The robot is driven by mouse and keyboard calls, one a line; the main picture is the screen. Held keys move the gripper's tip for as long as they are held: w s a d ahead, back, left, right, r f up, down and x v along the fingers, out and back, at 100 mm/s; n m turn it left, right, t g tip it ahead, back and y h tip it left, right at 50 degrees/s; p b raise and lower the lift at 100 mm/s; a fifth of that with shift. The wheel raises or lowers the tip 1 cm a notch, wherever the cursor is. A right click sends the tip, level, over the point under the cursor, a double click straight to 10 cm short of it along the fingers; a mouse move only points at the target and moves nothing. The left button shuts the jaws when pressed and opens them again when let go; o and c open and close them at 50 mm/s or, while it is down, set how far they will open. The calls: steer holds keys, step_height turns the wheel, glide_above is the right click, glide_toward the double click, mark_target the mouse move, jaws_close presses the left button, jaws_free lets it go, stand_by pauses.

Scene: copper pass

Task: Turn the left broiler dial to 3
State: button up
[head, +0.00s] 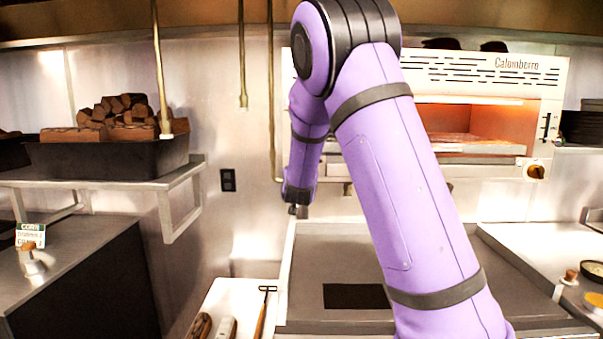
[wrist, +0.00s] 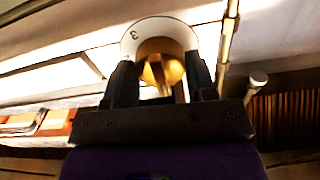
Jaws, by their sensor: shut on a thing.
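The left broiler dial (wrist: 160,66) is a brass-coloured knob on a white round plate in the wrist view. A numeral 3 shows on the plate at its upper left. The raised grip of the knob runs roughly up and down in that picture. My gripper (wrist: 161,78) has one finger on each side of the knob and is shut on it. In the head view my gripper (head: 298,210) is below the broiler's left end, and the dial is hidden behind my arm. The broiler (head: 555,95) is white with a glowing opening, partly covered by my arm.
A second dial (head: 537,171) sits at the broiler's lower right. Brass pipes (head: 243,60) hang left of my arm. A shelf with a black tray (head: 100,160) of brown blocks is at left. A grey counter unit (head: 310,265) lies below.

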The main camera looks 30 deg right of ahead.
steer(key=m, duration=0.3)
steer(key=shift+m, duration=0.3)
steer(key=m, duration=0.3)
steer(key=shift+m, duration=0.3)
steer(key=m, duration=1)
steer(key=shift+m, duration=0.4)
steer(key=m, duration=0.3)
steer(key=shift+m, duration=0.3)
steer(key=m, duration=0.4)
steer(key=shift+m, duration=1.8)
